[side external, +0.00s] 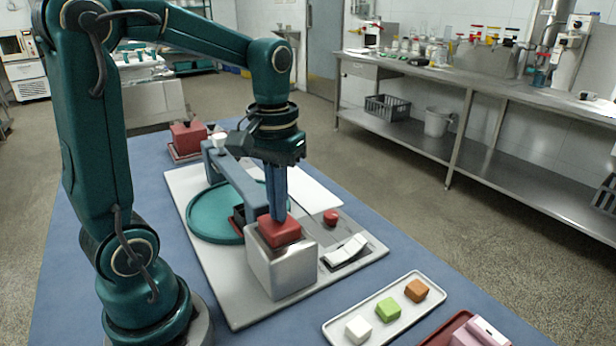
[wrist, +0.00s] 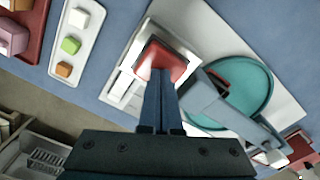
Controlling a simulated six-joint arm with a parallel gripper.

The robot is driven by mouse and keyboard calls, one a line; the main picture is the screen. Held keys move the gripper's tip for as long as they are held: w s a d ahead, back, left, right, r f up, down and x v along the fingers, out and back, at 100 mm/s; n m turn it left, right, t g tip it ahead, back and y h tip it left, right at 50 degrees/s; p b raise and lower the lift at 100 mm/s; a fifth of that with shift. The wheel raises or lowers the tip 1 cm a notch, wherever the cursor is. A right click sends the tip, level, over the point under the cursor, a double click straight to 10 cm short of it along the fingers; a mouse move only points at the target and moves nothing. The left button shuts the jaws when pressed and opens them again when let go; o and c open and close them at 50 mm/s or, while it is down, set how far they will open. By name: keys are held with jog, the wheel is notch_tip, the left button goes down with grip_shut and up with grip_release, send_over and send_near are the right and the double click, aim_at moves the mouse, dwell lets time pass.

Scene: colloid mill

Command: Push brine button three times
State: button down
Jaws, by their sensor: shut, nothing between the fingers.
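A large red square button (side external: 279,231) sits on top of a metal box (side external: 282,268) on the light board. The wrist view also shows this red button (wrist: 172,62) inside the pale box rim. My gripper (side external: 278,217) is shut and empty, pointing down, with its fingertips at the top of the red button. They seem to touch it, but I cannot tell whether it is pressed down. In the wrist view the fingers (wrist: 160,76) overlap the button's near part. A small round red knob (side external: 331,217) stands on the board behind the box. I see no readable brine label.
A blue-grey bracket (side external: 232,176) arches over a teal disc (side external: 212,222) beside the box. A white rocker piece (side external: 346,250) lies to the right. A white tray (side external: 338,330) with three coloured cubes is in front. A red block (side external: 188,137) stands at the back.

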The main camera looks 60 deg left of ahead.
jog(key=shift+f, duration=1.2)
dwell(0.4)
jog(key=shift+r, duration=3.8)
jog(key=shift+f, duration=2)
